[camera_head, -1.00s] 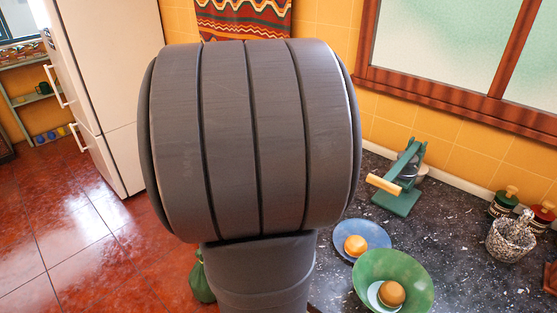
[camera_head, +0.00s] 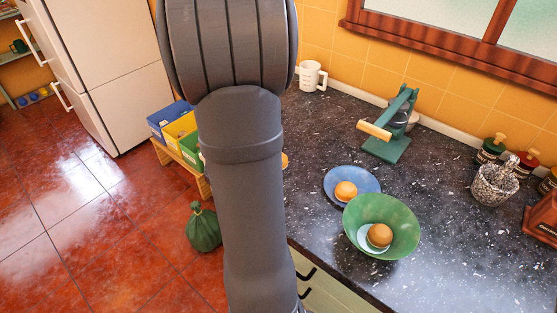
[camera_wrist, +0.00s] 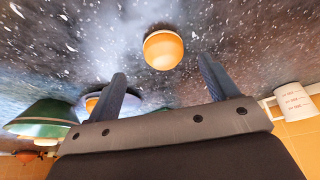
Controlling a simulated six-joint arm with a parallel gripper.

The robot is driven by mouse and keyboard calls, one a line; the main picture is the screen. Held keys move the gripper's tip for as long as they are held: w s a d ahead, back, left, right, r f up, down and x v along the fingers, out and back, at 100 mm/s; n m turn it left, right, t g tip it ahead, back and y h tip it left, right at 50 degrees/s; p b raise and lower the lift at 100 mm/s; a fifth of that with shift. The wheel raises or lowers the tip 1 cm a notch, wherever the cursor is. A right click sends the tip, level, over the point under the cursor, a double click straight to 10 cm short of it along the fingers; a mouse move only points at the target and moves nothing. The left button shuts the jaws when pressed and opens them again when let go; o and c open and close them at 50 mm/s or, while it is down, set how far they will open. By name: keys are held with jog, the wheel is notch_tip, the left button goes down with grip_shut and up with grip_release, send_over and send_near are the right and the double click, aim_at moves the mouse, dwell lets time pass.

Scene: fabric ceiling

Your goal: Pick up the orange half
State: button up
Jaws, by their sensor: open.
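An orange half (camera_wrist: 163,50), rounded with a pale rim, lies on the dark speckled counter in the wrist view, just beyond the gap between my fingertips. In the head view only a sliver of an orange piece (camera_head: 285,160) shows past my arm. My gripper (camera_wrist: 162,72) is open and empty, its two fingers apart, not visibly touching the orange half. In the head view my arm hides the gripper. Another orange piece (camera_head: 346,191) sits on a blue plate (camera_head: 368,177), and a browner round one (camera_head: 380,235) sits in a green bowl (camera_head: 404,226).
The bowl (camera_wrist: 45,117) and plate (camera_wrist: 92,104) stand left of my fingers in the wrist view; a white measuring cup (camera_wrist: 294,101) is at right. A green juicer (camera_head: 389,146) with a wooden handle and several jars stand by the wall. The counter's front right (camera_head: 455,265) is clear.

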jog(key=shift+w+x, duration=0.15)
jog(key=shift+x, duration=1.2)
jog(key=shift+w+x, duration=0.1)
jog(key=shift+x, duration=1.3)
jog(key=shift+r, duration=0.1)
jog(key=shift+c, duration=0.2)
jog(key=c, duration=1)
